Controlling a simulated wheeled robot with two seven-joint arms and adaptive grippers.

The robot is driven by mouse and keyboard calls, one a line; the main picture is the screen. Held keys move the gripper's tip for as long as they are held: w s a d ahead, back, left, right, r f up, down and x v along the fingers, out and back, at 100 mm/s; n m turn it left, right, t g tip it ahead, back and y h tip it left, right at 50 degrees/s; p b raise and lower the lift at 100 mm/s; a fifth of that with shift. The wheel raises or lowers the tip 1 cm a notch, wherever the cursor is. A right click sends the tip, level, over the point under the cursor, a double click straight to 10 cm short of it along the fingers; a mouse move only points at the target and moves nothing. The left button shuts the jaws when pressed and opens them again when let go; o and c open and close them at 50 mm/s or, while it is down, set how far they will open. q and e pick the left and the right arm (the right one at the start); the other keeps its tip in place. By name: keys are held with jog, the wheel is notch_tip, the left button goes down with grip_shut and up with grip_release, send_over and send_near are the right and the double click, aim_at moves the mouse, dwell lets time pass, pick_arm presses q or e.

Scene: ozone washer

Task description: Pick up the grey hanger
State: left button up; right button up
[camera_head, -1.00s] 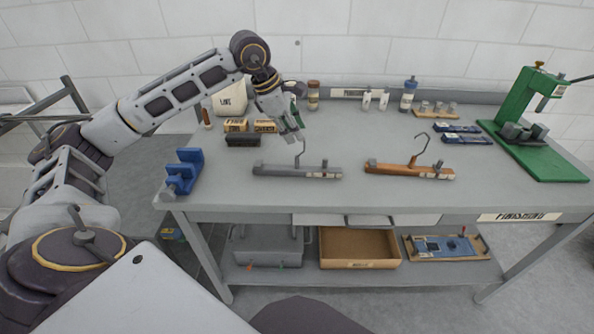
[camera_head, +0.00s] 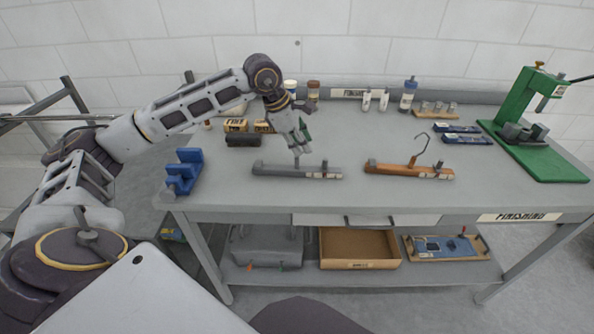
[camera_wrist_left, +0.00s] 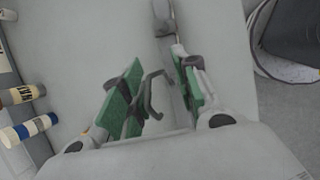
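The grey hanger (camera_head: 285,171) lies on the workbench with its hook standing up, left of a wooden hanger. My left gripper (camera_head: 302,147) is just above the grey hanger, around the height of its hook, and partly hides the hook. In the left wrist view, my left gripper (camera_wrist_left: 158,80) is open, with green pads apart. The dark hook of the grey hanger (camera_wrist_left: 152,92) shows between the fingers, nearer the left pad; I cannot tell whether it touches. My right gripper is not in view.
The wooden hanger (camera_head: 395,169) lies to the right. A blue holder (camera_head: 184,172) stands at the bench's left end. Small boxes (camera_head: 236,126) and bottles (camera_head: 408,95) stand behind. A green press (camera_head: 530,125) is at far right. The bench front is clear.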

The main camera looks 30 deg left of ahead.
pick_arm(q)
jog(key=shift+w+d+f, duration=0.1)
jog(key=shift+w+f, duration=0.1)
jog(key=shift+f, duration=0.25)
grip_shut()
dwell(0.4)
